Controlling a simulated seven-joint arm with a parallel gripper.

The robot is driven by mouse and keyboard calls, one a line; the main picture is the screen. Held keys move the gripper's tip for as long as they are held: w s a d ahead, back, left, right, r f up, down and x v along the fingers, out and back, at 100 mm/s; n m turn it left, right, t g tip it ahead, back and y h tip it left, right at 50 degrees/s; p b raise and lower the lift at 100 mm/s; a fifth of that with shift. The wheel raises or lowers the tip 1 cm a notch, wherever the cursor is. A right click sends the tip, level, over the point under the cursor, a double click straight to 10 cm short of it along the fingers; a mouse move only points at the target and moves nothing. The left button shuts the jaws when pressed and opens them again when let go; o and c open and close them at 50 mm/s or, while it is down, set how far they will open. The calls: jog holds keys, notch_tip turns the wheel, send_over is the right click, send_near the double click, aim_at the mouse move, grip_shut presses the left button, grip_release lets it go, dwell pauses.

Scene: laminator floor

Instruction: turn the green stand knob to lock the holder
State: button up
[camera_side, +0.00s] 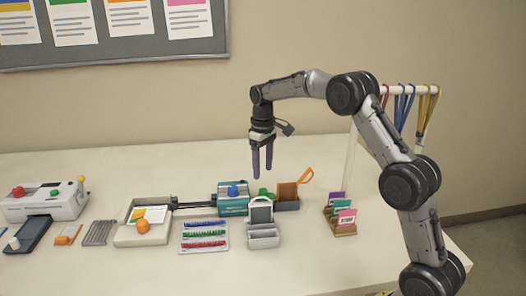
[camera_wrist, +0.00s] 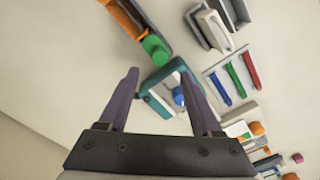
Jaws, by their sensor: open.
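The green knob (camera_side: 264,193) sits low on the table, partly hidden behind the grey-white upright holder (camera_side: 262,211) in the side view. In the wrist view the green knob (camera_wrist: 155,47) shows as a short cylinder, close to the end of the grey bin with an orange inside (camera_wrist: 127,17). The holder (camera_wrist: 216,31) lies to its right there. My gripper (camera_side: 262,173) is open, empty and pointing down, above the table and apart from the knob. In the wrist view my fingers (camera_wrist: 160,77) stand apart over the teal device, with the knob beyond their tips.
The teal device with a blue knob (camera_side: 233,205) stands left of the green knob. A card rack (camera_side: 341,222) and lanyards (camera_side: 405,104) stand further right.

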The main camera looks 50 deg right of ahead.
notch_tip(320, 180, up, 6)
dwell(0.5)
